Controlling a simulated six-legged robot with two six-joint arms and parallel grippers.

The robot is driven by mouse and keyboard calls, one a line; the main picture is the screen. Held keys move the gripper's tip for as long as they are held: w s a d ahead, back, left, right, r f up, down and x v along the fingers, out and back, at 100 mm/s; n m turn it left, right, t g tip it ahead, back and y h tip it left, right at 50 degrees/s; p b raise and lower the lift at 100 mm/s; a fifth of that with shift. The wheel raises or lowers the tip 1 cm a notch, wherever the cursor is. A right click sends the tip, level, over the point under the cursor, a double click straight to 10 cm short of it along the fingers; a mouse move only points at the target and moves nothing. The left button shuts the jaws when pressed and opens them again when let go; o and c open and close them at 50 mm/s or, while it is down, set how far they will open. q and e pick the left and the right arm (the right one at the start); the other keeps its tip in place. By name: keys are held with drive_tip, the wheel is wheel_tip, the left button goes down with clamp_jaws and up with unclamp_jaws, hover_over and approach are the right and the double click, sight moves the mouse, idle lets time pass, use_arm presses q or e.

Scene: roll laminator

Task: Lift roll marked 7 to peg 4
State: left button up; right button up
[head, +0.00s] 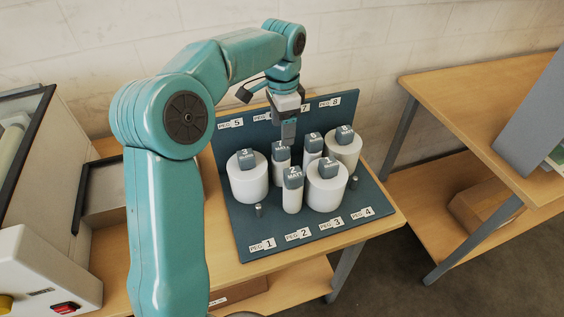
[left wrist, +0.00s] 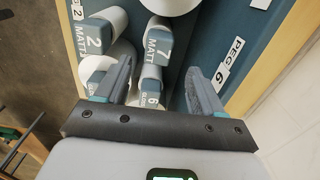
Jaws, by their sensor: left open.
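The roll marked 7 (head: 281,158) is a slim white cylinder with a grey tag block on top, in the back row of the blue pegboard (head: 240,225), behind the roll marked 2 (head: 293,198). Its tag, reading 7 MATT, shows in the left wrist view (left wrist: 158,42). My left gripper (head: 289,138) points down over the back row, close above that tag. Its fingers (left wrist: 159,68) are open and hold nothing. Peg 4 (head: 354,182) is a short bare metal pin at the front right, by the PEG 4 label. My right gripper is in neither view.
The roll marked 6 (head: 312,150) stands right beside roll 7. Wide rolls (head: 248,185) (head: 325,190) (head: 346,150) crowd the board; one stands next to peg 4. Peg 1 (head: 258,210) is bare. The upright back panel (head: 345,115) rises behind the rolls. A laminator (head: 35,265) stands left.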

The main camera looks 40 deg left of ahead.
sight(281, 147)
use_arm(q)
drive_tip(key=shift+s+f, duration=0.3)
drive_tip(key=shift+f, duration=0.45)
wheel_tip(281, 147, down, 5)
drive_tip(key=shift+s+f+p, duration=0.1)
drive_tip(key=shift+f+p, duration=0.1)
drive_tip(key=shift+p, duration=0.2)
drive_tip(key=shift+d, duration=0.1)
drive_tip(key=shift+c, duration=0.6)
clamp_jaws()
drive_tip(key=shift+r, duration=0.15)
